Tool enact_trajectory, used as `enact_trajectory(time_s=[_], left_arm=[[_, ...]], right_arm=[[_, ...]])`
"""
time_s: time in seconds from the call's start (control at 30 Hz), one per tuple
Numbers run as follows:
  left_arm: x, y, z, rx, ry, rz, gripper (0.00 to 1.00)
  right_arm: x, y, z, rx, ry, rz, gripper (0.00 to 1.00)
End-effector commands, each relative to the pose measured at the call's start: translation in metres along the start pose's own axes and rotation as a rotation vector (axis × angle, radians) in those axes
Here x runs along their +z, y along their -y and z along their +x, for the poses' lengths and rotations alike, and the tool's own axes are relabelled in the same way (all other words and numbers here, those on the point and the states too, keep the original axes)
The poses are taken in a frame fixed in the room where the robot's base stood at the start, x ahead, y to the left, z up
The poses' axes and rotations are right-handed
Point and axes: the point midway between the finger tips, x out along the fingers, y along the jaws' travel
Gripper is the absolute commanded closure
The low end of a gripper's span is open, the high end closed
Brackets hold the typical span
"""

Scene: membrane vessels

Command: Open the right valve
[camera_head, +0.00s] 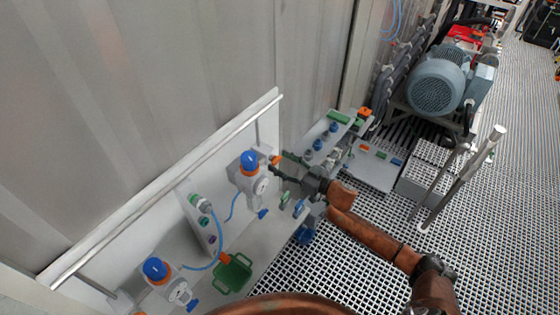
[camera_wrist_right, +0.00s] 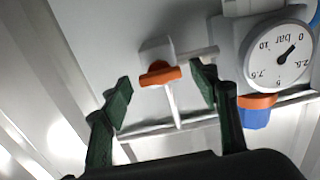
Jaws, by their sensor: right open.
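The right valve has a small orange handle (camera_head: 276,160) beside the blue-capped regulator (camera_head: 250,162) on the white panel. In the right wrist view the orange handle (camera_wrist_right: 160,75) sits on a grey pipe fitting, with a thin pale rod below it. My right gripper (camera_head: 279,163) is at the valve. Its green-padded fingers (camera_wrist_right: 162,93) are spread, one on each side of the handle in that view, with visible gaps. Whether either pad touches the fitting or pipe, I cannot tell. My left gripper is not in view.
A round pressure gauge (camera_wrist_right: 288,58) is close right of the fingers in the wrist view. A grey motor (camera_head: 436,84) stands farther back. Grated floor (camera_head: 330,270) lies to the right.

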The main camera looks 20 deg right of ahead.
Motion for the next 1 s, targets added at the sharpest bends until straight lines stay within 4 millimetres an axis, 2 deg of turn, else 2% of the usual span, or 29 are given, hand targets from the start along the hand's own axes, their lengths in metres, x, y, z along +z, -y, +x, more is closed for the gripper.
enact_trajectory(time_s=[0.13, 0.37, 1.0], left_arm=[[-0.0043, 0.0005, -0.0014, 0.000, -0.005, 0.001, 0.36], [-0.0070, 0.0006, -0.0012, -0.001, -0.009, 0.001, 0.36], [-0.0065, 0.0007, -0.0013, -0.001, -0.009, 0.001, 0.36]], right_arm=[[0.0001, 0.0002, 0.0071, 0.000, 0.001, -0.001, 0.45], [0.0007, 0.0001, 0.0075, 0.000, 0.001, -0.001, 0.45], [0.0006, -0.0002, 0.0072, 0.001, 0.001, -0.001, 0.87]])
